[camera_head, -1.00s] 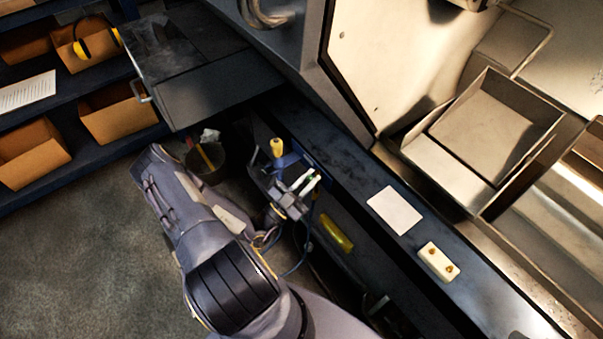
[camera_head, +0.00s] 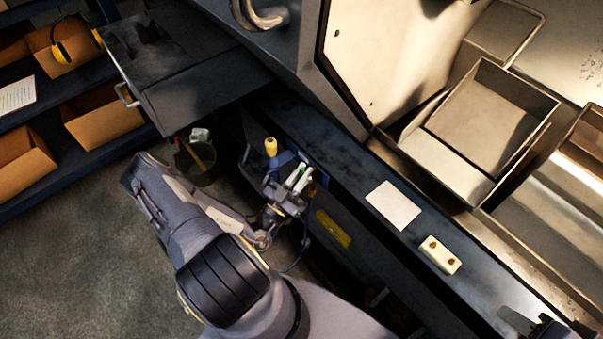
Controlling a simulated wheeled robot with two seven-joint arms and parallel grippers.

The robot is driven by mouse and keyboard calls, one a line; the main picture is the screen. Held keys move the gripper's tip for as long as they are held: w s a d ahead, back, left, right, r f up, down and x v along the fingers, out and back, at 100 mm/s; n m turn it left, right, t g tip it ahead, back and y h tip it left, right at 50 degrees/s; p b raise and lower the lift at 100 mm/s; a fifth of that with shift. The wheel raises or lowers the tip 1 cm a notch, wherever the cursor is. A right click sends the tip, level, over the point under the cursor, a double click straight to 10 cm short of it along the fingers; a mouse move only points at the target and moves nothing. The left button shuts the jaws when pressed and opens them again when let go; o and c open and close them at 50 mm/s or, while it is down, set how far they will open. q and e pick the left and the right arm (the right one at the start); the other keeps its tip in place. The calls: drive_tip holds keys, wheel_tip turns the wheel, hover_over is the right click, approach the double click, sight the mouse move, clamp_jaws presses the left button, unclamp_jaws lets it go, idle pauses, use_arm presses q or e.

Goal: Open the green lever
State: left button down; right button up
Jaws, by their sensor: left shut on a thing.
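The green lever (camera_head: 302,168) shows only as a small green bit at the fingertips of my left gripper (camera_head: 298,178), low on the dark front of the machine. The fingers hide most of it. My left gripper is shut on it, with its arm coming in from the lower left. A blue fitting with a yellow knob (camera_head: 271,146) stands just behind and left of the fingers. What looks like my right gripper (camera_head: 538,325) is a dark shape at the bottom right edge, partly cut off, and its jaws cannot be made out.
A dark ledge holds a white sheet (camera_head: 393,205) and a cream block with two buttons (camera_head: 440,255). A yellow label (camera_head: 333,229) is on the front below. A bucket (camera_head: 196,163) stands left of my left gripper. A grey drawer (camera_head: 200,95) juts out above it.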

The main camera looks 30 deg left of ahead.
use_arm(q)
drive_tip(key=c, duration=1.4)
unclamp_jaws()
drive_tip(key=shift+c, duration=0.2)
drive_tip(key=shift+s+f, duration=0.1)
drive_tip(key=v, duration=0.7)
drive_tip(key=shift+s, duration=0.3)
